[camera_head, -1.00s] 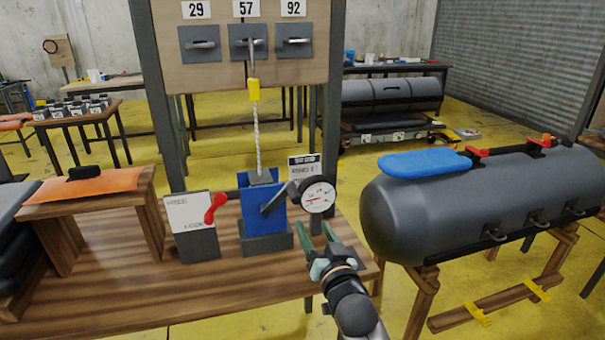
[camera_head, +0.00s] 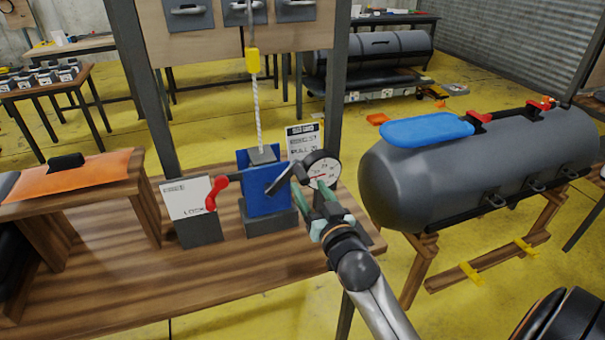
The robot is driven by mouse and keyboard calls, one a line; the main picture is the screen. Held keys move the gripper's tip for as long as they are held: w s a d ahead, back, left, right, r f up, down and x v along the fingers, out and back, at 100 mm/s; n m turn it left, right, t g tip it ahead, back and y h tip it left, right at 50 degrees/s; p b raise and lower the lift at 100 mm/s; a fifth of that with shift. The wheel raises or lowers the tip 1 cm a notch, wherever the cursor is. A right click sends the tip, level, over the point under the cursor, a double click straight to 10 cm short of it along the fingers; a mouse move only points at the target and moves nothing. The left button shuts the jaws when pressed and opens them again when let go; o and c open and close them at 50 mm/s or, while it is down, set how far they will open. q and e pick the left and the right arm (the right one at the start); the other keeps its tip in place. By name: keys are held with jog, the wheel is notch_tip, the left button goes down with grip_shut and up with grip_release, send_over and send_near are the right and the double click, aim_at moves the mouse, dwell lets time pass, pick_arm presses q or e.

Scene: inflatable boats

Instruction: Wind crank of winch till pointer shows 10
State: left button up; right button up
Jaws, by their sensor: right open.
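The blue winch (camera_head: 265,200) stands on the wooden bench, with a white rope (camera_head: 257,110) running up from it to a yellow piece (camera_head: 253,61). Its dark crank (camera_head: 280,179) sticks out on the right side, slanting up to the right. A round white dial (camera_head: 322,171) with a red pointer is just right of the crank; its numbers are too small to read. My right gripper (camera_head: 313,194) is open just below the dial and right of the crank, its fingers pointing up and away from me. I cannot tell whether it touches either. My left gripper is out of view.
A red lever (camera_head: 213,192) and a white sign (camera_head: 188,199) stand left of the winch. A printed card (camera_head: 303,142) is behind the dial. A grey boat tube (camera_head: 480,165) with a blue pad lies on a wooden stand at right. The bench's front is clear.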

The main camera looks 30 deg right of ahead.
aim_at(305, 183)
jog(key=shift+x, duration=2.75)
jog(key=shift+c, duration=0.3)
grip_shut()
